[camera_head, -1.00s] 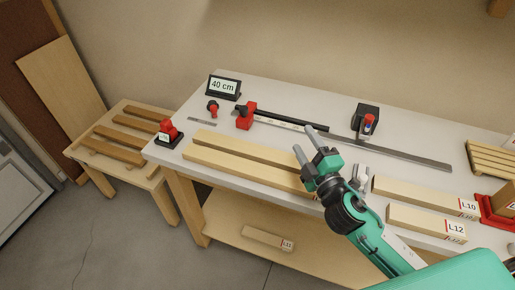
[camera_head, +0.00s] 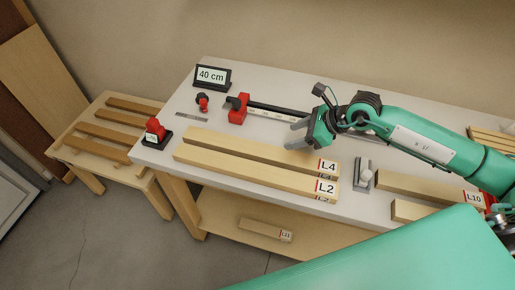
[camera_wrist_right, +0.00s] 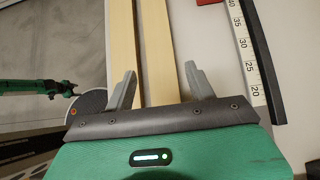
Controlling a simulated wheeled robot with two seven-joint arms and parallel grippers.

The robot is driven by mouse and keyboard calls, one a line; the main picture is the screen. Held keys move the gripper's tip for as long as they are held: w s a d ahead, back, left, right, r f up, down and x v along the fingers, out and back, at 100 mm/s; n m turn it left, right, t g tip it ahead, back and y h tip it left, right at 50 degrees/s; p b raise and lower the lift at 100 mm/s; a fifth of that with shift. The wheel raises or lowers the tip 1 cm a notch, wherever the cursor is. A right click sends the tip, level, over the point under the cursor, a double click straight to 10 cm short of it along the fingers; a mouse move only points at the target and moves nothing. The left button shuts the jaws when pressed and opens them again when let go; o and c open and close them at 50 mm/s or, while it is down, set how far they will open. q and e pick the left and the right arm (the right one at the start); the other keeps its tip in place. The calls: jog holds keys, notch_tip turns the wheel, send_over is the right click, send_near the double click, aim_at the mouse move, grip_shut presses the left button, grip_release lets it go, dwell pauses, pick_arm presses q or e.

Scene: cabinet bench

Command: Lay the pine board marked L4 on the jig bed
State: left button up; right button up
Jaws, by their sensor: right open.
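The pine board L4 (camera_head: 262,150) lies flat on the bench, its marked end to the right, just behind the similar board L2 (camera_head: 250,172). My right gripper (camera_head: 296,135) is open and empty above the right part of L4. In the right wrist view the open fingers (camera_wrist_right: 161,85) straddle the line of L4 (camera_wrist_right: 156,45); L2 (camera_wrist_right: 122,40) runs behind the left finger. A black rail with a scale (camera_head: 275,112) and red block (camera_head: 238,108) lies behind the boards, partly hidden by my arm. I cannot tell for certain that it is the jig bed. My left gripper cannot be made out.
A 40 cm sign (camera_head: 212,76) stands at the back left. A metal clamp-like piece (camera_head: 364,174) stands right of the boards, then board L10 (camera_head: 420,186). A red-topped black piece (camera_head: 154,132) sits at the left edge. A slatted low table (camera_head: 77,146) stands left.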

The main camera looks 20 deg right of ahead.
jog(key=p, duration=0.2)
send_near(259, 149)
jog(key=x, duration=0.3)
jog(key=shift+w+a, duration=0.15)
jog(key=shift+w, duration=0.05)
jog(key=shift+w+a+f+p, duration=0.25)
jog(key=shift+a+p, duration=0.1)
jog(key=shift+p, duration=0.15)
jog(key=p+x, duration=0.1)
jog(key=x, duration=0.2)
jog(key=shift+f+p, duration=0.25)
jog(key=shift+p, duration=0.05)
jog(key=shift+w+a+f, duration=0.15)
jog(key=shift+a+f, duration=0.1)
jog(key=shift+f, duration=0.15)
jog(key=c, duration=0.9)
